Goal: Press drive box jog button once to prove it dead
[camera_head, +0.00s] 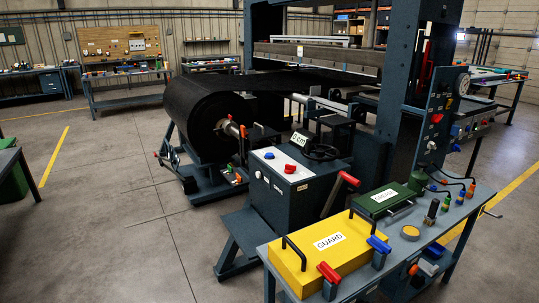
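A dark grey box (285,195) stands at the middle, next to the roll stand, and looks like the drive box. I cannot read which one is the jog button. A lever with a red grip (348,178) rises at its right side. Neither of my grippers shows in this view.
A grey bench (410,247) at the front right holds a yellow "GUARD" cover (319,250), a green box (383,201) and small tools. A black belt roll (210,115) stands behind. A control panel (440,118) is on the press column. The left floor is clear.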

